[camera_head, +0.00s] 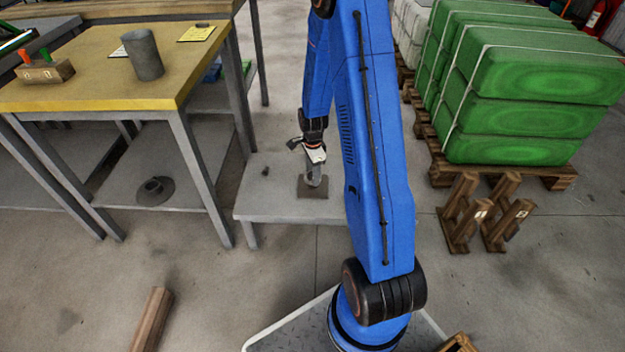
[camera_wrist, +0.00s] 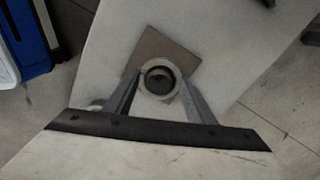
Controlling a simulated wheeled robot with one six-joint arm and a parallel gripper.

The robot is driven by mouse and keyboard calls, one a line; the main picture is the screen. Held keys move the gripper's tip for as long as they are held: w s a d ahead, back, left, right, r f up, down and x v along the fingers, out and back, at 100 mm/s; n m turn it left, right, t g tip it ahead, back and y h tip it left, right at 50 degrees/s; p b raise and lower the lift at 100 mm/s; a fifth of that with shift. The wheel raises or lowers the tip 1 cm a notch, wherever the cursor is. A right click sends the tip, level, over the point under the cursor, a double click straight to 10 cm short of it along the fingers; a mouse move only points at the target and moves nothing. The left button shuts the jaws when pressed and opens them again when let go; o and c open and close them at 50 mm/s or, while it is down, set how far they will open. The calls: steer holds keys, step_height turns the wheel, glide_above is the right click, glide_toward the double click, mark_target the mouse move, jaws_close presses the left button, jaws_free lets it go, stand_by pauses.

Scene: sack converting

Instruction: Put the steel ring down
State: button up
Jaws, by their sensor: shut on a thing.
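The steel ring (camera_wrist: 160,80) shows in the wrist view as a pale round collar with a dark hole. My gripper (camera_wrist: 161,92) is shut on it, one finger on each side. The ring is over a brown square plate (camera_wrist: 176,50) on a low grey table. In the head view my gripper (camera_head: 314,180) points down at the same brown plate (camera_head: 312,193). The ring is too small there to make out. I cannot tell whether the ring touches the plate.
The low grey table (camera_head: 270,205) has free room left of the plate, with a small dark object (camera_head: 265,171) on it. A yellow-topped bench (camera_head: 90,92) with a grey cup (camera_head: 144,55) stands at left. Green sacks (camera_head: 530,95) on pallets and wooden stands (camera_head: 465,212) are at right.

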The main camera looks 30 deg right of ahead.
steer(key=shift+f, duration=1.8)
steer(key=shift+f, duration=0.15)
steer(key=o, duration=1.2)
step_height(320, 180, up, 12)
steer(key=shift+r, duration=0.15)
steer(key=s+a+r+n+t, duration=0.1)
steer(key=s+a+r+n, duration=0.25)
steer(key=r, duration=0.35)
steer(key=s+a+r+n+t, duration=0.1)
steer(key=s+a+r+n, duration=0.25)
steer(key=r, duration=0.35)
steer(key=s+a+r+n, duration=0.3)
steer(key=s+r, duration=0.2)
steer(key=r, duration=0.2)
steer(key=s+a+r+n+t, duration=0.1)
steer(key=s+a+r+n, duration=0.2)
steer(key=s, duration=0.6)
steer(key=s+a+r+n+t, duration=0.1)
steer(key=s+a+r+n, duration=0.1)
steer(key=s+r+n, duration=0.3)
steer(key=s+n, duration=0.2)
steer(key=s, duration=0.2)
steer(key=shift+s+a+t, duration=0.15)
steer(key=shift+a+t, duration=0.25)
